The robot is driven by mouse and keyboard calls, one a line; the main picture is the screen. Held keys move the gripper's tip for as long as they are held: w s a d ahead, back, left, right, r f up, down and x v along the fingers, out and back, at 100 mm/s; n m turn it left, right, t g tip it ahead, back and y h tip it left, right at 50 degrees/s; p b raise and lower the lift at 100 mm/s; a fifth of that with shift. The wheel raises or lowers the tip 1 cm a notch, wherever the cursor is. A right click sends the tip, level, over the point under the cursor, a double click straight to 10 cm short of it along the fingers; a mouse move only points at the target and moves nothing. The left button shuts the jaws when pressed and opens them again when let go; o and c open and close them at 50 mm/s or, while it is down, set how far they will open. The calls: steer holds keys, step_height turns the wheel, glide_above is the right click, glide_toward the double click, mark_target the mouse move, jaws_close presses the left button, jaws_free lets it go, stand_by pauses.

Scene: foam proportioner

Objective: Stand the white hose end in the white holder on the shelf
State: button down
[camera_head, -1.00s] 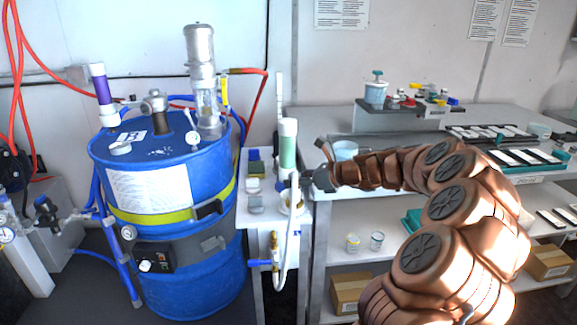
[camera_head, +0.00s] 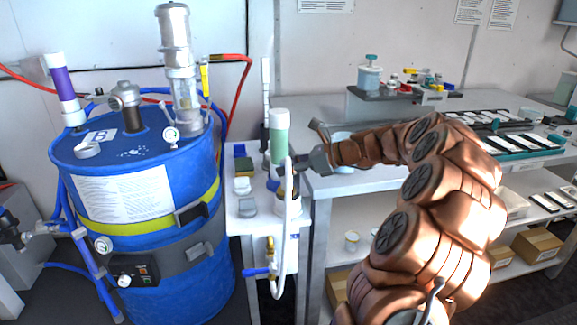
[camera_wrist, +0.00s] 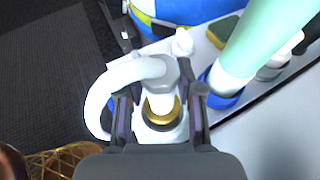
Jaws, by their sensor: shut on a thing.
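My gripper (camera_wrist: 160,112) is shut on the white hose end (camera_wrist: 160,98). In the wrist view the hose end has a grey hex collar and a brass ring, and the white hose (camera_wrist: 97,100) bends away to the left. A white round rim, which looks like the white holder (camera_wrist: 150,135), shows below the brass ring. In the head view my gripper (camera_head: 296,164) is above the white holder (camera_head: 288,206) on the small white shelf (camera_head: 240,225). I cannot tell whether the hose end is inside the holder or just above it.
A green and white tube (camera_head: 279,138) stands close behind my gripper. Small items, including a sponge (camera_head: 242,166), lie left of it. The blue drum (camera_head: 140,210) stands left of the shelf, and a grey bench (camera_head: 370,178) stands right. A brass valve (camera_head: 270,250) hangs in front.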

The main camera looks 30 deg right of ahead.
mark_target(289, 182)
steer(key=shift+f+b, duration=1.85)
steer(key=shift+f, duration=0.25)
steer(key=shift+s+d+r+p, duration=0.1)
steer(key=shift+r+p, duration=0.05)
steer(key=shift+p, duration=1.1)
steer(key=shift+f, duration=0.65)
steer(key=c, duration=1)
jaws_free()
steer(key=shift+c, duration=0.2)
steer(key=p+v, duration=0.6)
steer(key=v, duration=0.5)
